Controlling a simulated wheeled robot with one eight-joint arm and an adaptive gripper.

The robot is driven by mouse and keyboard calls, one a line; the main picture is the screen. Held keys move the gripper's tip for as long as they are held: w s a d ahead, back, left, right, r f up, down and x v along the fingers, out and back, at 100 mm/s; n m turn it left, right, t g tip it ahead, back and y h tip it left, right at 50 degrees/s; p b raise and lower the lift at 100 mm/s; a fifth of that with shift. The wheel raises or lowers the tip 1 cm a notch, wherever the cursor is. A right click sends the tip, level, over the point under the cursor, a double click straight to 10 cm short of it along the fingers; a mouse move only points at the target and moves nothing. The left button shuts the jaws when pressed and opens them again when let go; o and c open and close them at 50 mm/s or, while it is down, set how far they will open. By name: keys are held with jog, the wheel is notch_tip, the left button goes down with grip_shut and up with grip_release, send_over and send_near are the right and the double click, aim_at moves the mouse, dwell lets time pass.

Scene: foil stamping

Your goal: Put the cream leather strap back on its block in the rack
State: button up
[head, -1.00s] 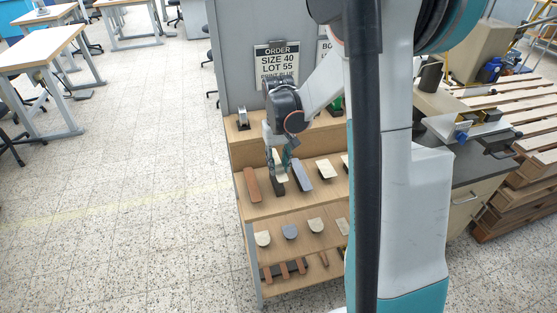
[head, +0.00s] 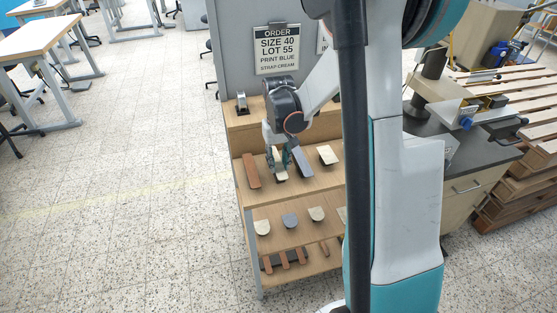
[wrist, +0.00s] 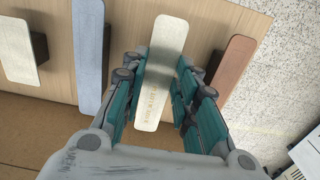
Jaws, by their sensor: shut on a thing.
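The cream leather strap (wrist: 161,65) lies lengthwise between the fingers of my gripper (wrist: 160,88) in the wrist view. It has faint gold lettering near its end closest to me. In the head view my gripper (head: 275,155) points down at the rack's upper sloped shelf, shut on the strap (head: 281,173). The strap sits at its block's place, between a brown strap and a blue-grey strap. The block under it is mostly hidden, so I cannot tell whether strap and block touch fully.
The brown strap (head: 251,171) is left of my gripper, the blue-grey strap (head: 301,160) close on its right. Another cream piece (head: 327,155) lies farther right. Lower shelves hold rounded pieces (head: 290,220) and brown-handled tools (head: 285,258). An order sign (head: 277,48) hangs behind.

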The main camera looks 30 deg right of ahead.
aim_at(279, 166)
jog(key=shift+f+b, duration=0.5)
jog(key=shift+f, duration=0.1)
jog(key=o, duration=0.9)
jog(key=shift+c, duration=0.2)
jog(key=shift+r, duration=0.1)
notch_tip(279, 166, up, 12)
